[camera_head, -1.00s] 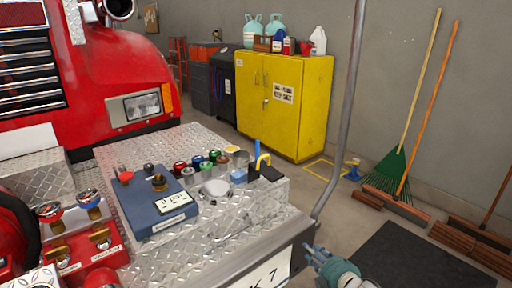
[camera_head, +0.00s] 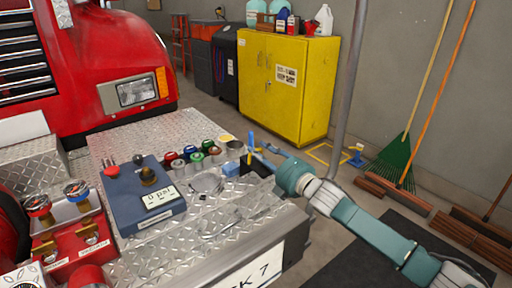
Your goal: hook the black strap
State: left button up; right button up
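I cannot clearly make out a black strap. A small black holder (camera_head: 254,166) stands on the metal bumper deck (camera_head: 205,240), with blue and yellow upright items in it. My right gripper (camera_head: 263,153) reaches in from the right over the deck's right end. Its fingertips are beside or just behind the black holder; contact cannot be told. The fingers are small and partly overlap the items, so their opening is unclear. My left gripper is not in view.
A blue gauge box (camera_head: 143,200) and several coloured caps (camera_head: 196,160) sit on the deck. A red valve panel (camera_head: 78,240) is at the left. A grey pole (camera_head: 346,100) rises behind my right arm. A yellow cabinet (camera_head: 285,90) stands at the back.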

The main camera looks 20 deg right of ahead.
jog(key=shift+x, duration=1.25)
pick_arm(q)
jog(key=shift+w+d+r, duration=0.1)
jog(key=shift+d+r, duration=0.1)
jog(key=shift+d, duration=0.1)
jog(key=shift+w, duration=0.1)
pick_arm(e)
grip_shut()
jog(key=shift+a, duration=0.1)
